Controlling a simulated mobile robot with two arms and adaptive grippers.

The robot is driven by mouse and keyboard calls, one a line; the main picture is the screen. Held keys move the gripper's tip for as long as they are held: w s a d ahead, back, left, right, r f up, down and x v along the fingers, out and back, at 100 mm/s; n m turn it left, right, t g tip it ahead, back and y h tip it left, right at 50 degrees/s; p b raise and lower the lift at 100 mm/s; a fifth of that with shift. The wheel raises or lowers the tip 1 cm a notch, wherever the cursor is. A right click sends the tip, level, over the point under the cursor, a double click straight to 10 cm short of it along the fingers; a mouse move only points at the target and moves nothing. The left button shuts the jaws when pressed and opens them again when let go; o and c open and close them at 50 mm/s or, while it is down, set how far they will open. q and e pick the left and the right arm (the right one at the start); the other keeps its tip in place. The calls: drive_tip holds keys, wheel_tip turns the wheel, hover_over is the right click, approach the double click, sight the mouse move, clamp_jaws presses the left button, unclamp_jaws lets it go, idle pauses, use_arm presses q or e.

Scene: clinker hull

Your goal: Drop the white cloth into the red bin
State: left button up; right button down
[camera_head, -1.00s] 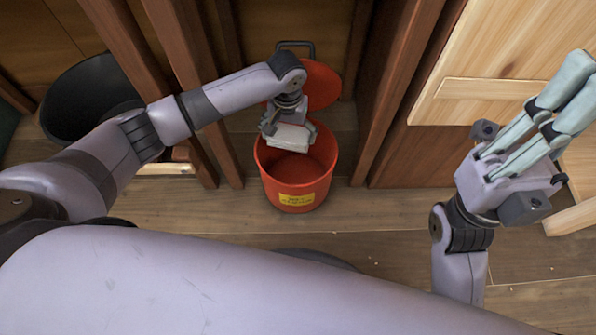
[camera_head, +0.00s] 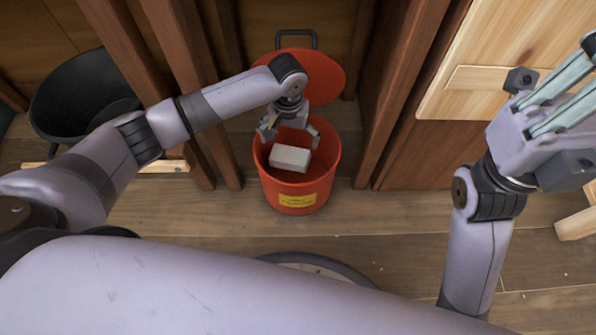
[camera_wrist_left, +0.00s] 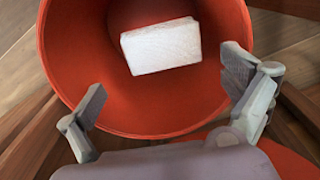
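The white cloth (camera_head: 290,158), a folded block, is inside the mouth of the red bin (camera_head: 298,195), below my left gripper (camera_head: 290,135). In the left wrist view the cloth (camera_wrist_left: 160,46) lies clear of both fingers, within the round wall of the bin (camera_wrist_left: 75,50). Whether it is falling or resting on something I cannot tell. My left gripper (camera_wrist_left: 165,100) is open above the bin, its fingers spread wide and empty. My right gripper is at the right edge of the head view, with its fingers partly out of frame.
The bin's red lid (camera_head: 325,75) stands open behind it. Wooden posts (camera_head: 395,100) flank the bin. A black tub (camera_head: 80,95) is at the left, and a pale wooden panel (camera_head: 480,80) is at the right. The floor in front of the bin is mostly clear.

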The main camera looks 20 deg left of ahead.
use_arm(q)
drive_tip(key=shift+r, duration=0.1)
wheel_tip(320, 180, up, 12)
idle(0.6)
idle(0.4)
